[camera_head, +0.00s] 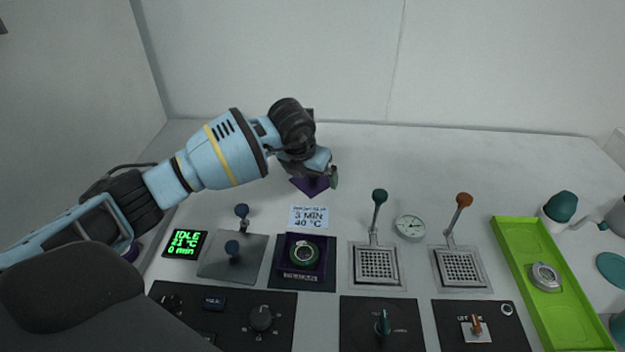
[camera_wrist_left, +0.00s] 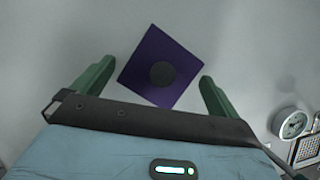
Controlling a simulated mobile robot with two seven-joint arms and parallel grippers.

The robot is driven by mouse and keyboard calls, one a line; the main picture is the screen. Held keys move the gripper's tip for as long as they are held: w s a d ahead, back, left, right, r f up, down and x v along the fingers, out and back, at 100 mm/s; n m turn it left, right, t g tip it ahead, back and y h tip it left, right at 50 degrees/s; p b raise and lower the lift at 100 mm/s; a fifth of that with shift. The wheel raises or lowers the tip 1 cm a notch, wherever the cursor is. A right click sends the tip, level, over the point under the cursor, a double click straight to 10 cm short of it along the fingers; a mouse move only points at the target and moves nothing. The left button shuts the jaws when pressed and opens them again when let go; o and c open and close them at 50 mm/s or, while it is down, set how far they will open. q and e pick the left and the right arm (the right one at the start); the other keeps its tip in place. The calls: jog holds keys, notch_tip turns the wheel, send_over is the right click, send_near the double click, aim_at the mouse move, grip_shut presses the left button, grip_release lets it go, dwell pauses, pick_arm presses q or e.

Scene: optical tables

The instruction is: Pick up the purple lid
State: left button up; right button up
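The purple lid (camera_head: 309,186) is a flat square with a dark round knob, lying on the white table behind the small label. In the head view, my left gripper (camera_head: 322,170) is over it and hides part of it. In the left wrist view, the lid (camera_wrist_left: 178,52) is turned like a diamond between the two green fingers. My left gripper (camera_wrist_left: 158,74) is open, with one finger on each side of the lid and nothing held. The height of the fingertips above the table is hard to tell. My right gripper is not in view.
A dark purple open box (camera_head: 303,273) holds a round green-rimmed item. Two levers with drain grates (camera_head: 377,266) and a round dial (camera_head: 409,227) stand to its right. A green tray (camera_head: 515,262) lies at the right. The table behind is clear.

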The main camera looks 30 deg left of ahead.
pick_arm(q)
jog(key=c, duration=0.8)
